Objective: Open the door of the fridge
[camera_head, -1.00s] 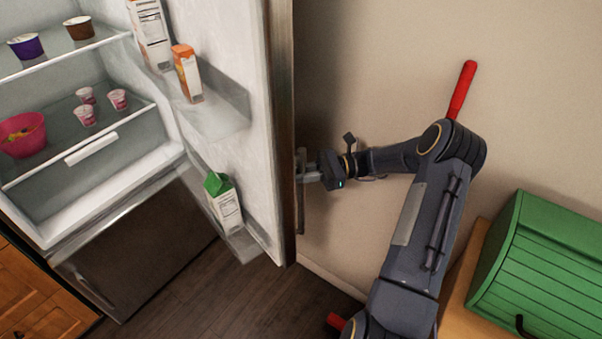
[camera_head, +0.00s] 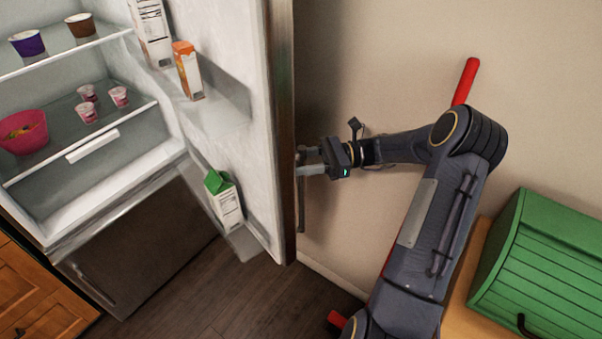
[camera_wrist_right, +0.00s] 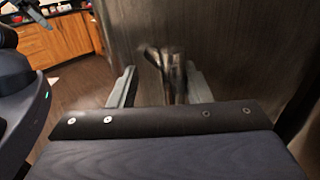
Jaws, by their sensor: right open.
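The fridge door (camera_head: 235,130) stands wide open, showing the shelves of the fridge (camera_head: 95,150) on its left. The door's metal handle (camera_head: 301,205) is on the outer face, on the right side. My right gripper (camera_head: 308,161) is at the handle's upper part, its fingers apart. In the right wrist view the handle (camera_wrist_right: 172,75) stands between the two open fingers (camera_wrist_right: 158,88); I cannot tell whether either finger touches it.
Cartons (camera_head: 188,70) stand in the door racks, and a pink bowl (camera_head: 22,132) and small cups are on the shelves. A beige wall (camera_head: 400,60) is behind my right arm. A green bread box (camera_head: 540,262) sits on a wooden counter at right.

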